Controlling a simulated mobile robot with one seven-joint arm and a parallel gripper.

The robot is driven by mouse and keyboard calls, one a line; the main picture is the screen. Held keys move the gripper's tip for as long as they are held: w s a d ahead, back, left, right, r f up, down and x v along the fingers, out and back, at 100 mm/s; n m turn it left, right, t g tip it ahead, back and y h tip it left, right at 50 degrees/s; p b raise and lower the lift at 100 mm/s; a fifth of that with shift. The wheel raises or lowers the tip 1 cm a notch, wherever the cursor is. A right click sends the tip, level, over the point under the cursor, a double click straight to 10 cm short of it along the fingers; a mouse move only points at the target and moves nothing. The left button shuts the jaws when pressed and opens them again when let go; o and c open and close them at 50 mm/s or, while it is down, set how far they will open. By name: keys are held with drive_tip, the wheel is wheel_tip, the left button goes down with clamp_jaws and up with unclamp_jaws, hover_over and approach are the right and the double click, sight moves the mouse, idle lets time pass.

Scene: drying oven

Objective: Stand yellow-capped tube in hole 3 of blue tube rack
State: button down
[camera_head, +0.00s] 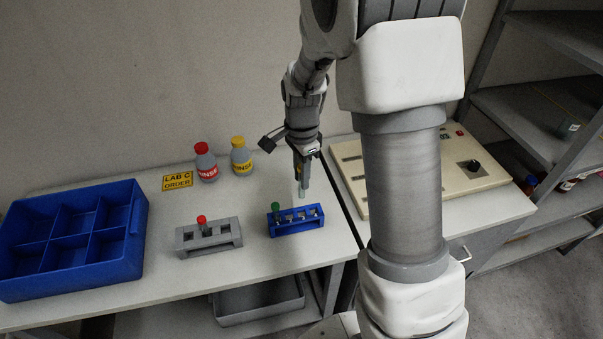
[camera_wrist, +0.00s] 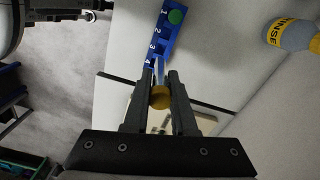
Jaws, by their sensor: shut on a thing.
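The yellow-capped tube (camera_wrist: 160,97) is held between my gripper's fingers (camera_wrist: 160,101), seen cap-first in the wrist view. In the head view my gripper (camera_head: 302,172) points down above the far side of the blue tube rack (camera_head: 297,228), and the tube's clear lower part (camera_head: 301,190) hangs below the fingers. The rack also shows in the wrist view (camera_wrist: 165,38) with numbers 1 to 4. A green-capped tube (camera_head: 275,207) stands in the hole at the 1 end. The held tube's lower end points toward the 3 and 4 end; whether it is over a hole is unclear.
A grey rack (camera_head: 208,244) with a red-capped tube (camera_head: 202,221) stands left of the blue rack. A blue compartment bin (camera_head: 140,235) is at the far left. Red-capped (camera_head: 207,166) and yellow-capped (camera_head: 241,158) bottles stand behind. A cream device (camera_head: 425,165) is at right.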

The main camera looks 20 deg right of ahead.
sight(302, 197)
drive_tip(key=shift+f+b, duration=2.1)
drive_tip(key=shift+f, duration=0.8)
drive_tip(key=shift+f+b, duration=2)
drive_tip(key=shift+f, duration=1.05)
drive_tip(key=c, duration=0.7)
unclamp_jaws()
drive_tip(key=shift+o, duration=0.2)
drive_tip(key=shift+r, duration=0.1)
wheel_tip(302, 197, up, 16)
drive_tip(key=shift+r+p, duration=0.25)
drive_tip(key=shift+p, duration=0.65)
drive_tip(key=shift+r, duration=0.45)
